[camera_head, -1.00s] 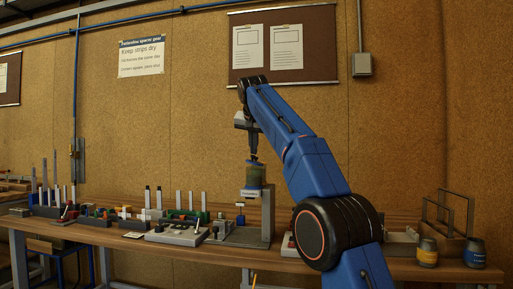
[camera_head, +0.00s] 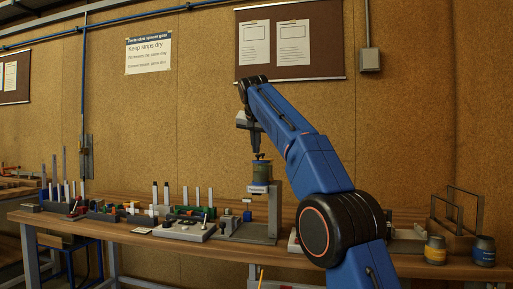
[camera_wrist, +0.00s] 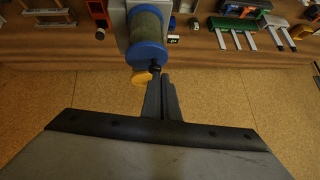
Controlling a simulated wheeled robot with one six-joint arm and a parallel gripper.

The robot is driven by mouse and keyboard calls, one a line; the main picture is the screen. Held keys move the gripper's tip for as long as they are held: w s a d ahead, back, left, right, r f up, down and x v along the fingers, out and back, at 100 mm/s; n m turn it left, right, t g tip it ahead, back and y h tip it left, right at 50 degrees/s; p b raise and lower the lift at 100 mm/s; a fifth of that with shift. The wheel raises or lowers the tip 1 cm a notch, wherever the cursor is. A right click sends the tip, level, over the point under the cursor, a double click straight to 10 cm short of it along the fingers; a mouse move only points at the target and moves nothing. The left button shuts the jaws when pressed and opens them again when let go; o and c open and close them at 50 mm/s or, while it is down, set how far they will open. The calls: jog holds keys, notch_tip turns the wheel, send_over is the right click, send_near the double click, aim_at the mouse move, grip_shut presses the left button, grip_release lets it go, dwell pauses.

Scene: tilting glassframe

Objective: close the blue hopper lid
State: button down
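The hopper is an upright greenish cylinder (camera_head: 259,172) on a grey stand, with a blue band and a white label low on it. In the wrist view its body (camera_wrist: 147,22) ends in a blue disc (camera_wrist: 147,54), seemingly the lid, at the end nearest my gripper. Contact and the lid's seating are unclear.
A grey upright post (camera_head: 273,205) stands right of the hopper. Left of it, the bench holds a grey control box (camera_head: 185,231) and racks with upright sticks. The wall is behind.

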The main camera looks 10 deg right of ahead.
jog(key=shift+w+a, duration=0.1)
dwell(0.3)
jog(key=shift+r, duration=0.7)
jog(key=shift+r, duration=0.1)
